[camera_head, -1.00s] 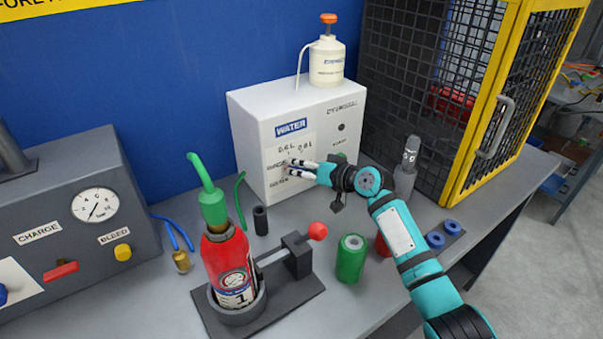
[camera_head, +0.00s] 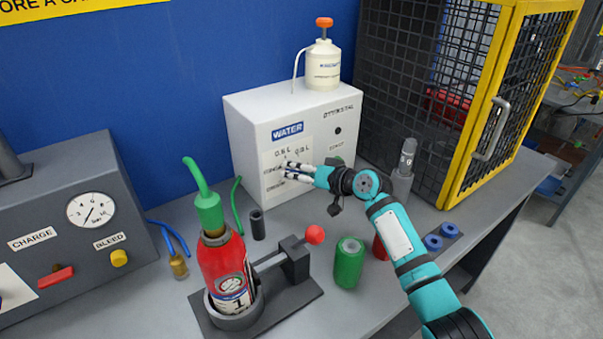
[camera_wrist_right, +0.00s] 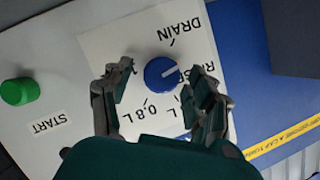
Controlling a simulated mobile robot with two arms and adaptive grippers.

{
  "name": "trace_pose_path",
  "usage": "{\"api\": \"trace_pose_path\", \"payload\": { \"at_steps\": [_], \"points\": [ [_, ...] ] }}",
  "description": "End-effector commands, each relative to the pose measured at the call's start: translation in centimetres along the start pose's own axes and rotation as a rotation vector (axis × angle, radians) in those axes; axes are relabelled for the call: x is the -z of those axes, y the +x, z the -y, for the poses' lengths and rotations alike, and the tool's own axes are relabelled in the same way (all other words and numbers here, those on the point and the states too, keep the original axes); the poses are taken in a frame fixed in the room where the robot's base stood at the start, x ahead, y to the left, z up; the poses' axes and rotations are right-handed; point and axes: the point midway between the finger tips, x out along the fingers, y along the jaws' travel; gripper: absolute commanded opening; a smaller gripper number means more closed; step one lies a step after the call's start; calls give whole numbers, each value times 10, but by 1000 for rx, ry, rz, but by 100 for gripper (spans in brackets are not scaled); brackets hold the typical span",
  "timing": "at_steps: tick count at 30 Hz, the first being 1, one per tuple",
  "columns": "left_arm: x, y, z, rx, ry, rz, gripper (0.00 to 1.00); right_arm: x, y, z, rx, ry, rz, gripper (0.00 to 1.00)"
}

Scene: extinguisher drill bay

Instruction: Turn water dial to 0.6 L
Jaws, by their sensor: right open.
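The white water box (camera_head: 240,145) stands at the back of the bench, with a WATER label and a dial plate on its front. The blue water dial (camera_wrist_right: 161,73) shows in the right wrist view; its white mark points right and slightly up, toward a partly hidden label starting with R. DRAIN and 0.8 L labels are readable around it; another label ending in L is mostly covered by a finger. My right gripper (camera_head: 284,170) is open at the panel. In the wrist view its fingers (camera_wrist_right: 162,80) are on either side of the dial; contact is unclear. My left gripper is not in view.
A green START button (camera_wrist_right: 19,91) is on the same panel. A white bottle (camera_head: 323,66) stands on the box. A red extinguisher (camera_head: 222,262) in a holder, a green can (camera_head: 349,263) and a yellow-framed cage (camera_head: 480,110) are nearby.

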Motion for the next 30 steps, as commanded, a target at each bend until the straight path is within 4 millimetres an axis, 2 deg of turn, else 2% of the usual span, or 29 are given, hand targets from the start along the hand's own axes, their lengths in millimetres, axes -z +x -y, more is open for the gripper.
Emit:
{"api": "trace_pose_path", "payload": {
  "at_steps": [5,18,24,30],
  "points": [
    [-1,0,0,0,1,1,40,0,-13,-2,-2,0,-1,58],
    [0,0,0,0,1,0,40,0,-99,-1,-2,-3,0,58],
    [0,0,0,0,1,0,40,0,-118,0,-1,0,1,58],
    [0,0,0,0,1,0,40,0,-120,0,0,0,0,58]
  ]
}}
